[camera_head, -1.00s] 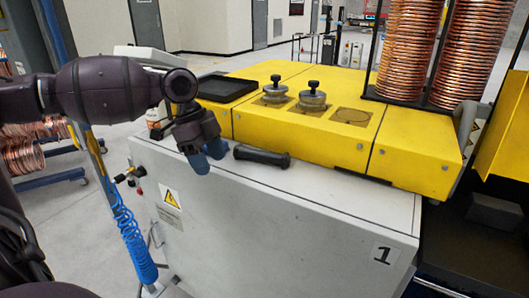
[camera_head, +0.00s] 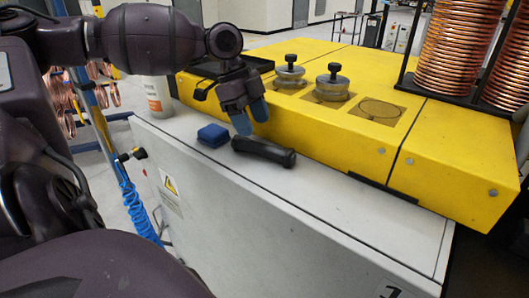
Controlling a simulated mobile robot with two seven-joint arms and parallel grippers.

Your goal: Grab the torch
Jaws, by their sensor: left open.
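The torch (camera_head: 264,151) is a black cylinder with a wider head at its right end. It lies on the white cabinet top (camera_head: 300,188), in front of the yellow machine housing. My left gripper (camera_head: 251,118) is open, with blue fingertips pointing down, just above and behind the torch's left end. I cannot tell whether a fingertip touches the torch. My right gripper is not in view.
A small blue block (camera_head: 213,135) lies left of the torch, and a white bottle (camera_head: 157,96) stands further left. The yellow housing (camera_head: 340,135) rises close behind the torch. Copper coils (camera_head: 460,45) stand at the right. The cabinet top is clear in front of the torch.

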